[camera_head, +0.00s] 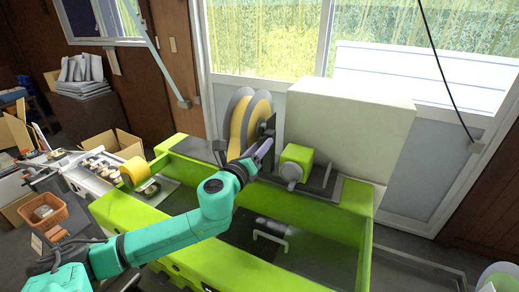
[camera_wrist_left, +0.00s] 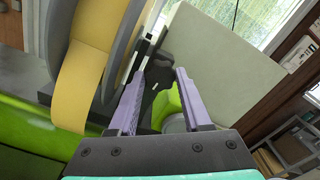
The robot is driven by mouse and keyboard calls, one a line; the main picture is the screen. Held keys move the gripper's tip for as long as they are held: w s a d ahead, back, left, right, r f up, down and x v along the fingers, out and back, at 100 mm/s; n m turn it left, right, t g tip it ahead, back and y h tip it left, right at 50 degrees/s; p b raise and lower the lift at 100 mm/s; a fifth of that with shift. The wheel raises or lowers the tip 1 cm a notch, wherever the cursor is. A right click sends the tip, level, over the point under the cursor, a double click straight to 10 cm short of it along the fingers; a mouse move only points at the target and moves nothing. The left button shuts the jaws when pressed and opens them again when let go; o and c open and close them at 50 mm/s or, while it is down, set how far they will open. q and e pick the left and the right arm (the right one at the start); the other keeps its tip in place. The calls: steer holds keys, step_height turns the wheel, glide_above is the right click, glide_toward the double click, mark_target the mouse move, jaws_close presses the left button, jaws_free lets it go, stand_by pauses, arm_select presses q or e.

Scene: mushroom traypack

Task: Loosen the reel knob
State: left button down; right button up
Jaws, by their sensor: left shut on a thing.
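The reel (camera_head: 236,112) has grey discs and a wide yellow film roll, and stands at the back of the green machine. In the left wrist view the yellow roll (camera_wrist_left: 80,85) fills the upper left, with a grey disc beside it. My left gripper (camera_head: 265,148) is at the right side of the reel, with its purple fingers pointing towards the reel's axle end. In the left wrist view the fingers (camera_wrist_left: 158,80) stand apart, shut on the dark reel knob (camera_wrist_left: 157,77). The knob is small and partly hidden. My right gripper does not show.
The green machine frame (camera_head: 350,245) surrounds an open trough below my left arm. A green block with a grey round part (camera_head: 297,165) sits just right of the gripper. A large pale box (camera_head: 345,125) stands behind it. A smaller yellow roll (camera_head: 133,172) is at the left.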

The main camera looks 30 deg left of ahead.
arm_select(q)
steer(key=n, duration=1.2)
steer(key=shift+a+n+b, duration=0.1)
steer(key=shift+n+b, duration=0.2)
steer(key=shift+n, duration=0.1)
steer(key=shift+r+n, duration=0.1)
steer(key=shift+n, duration=1.9)
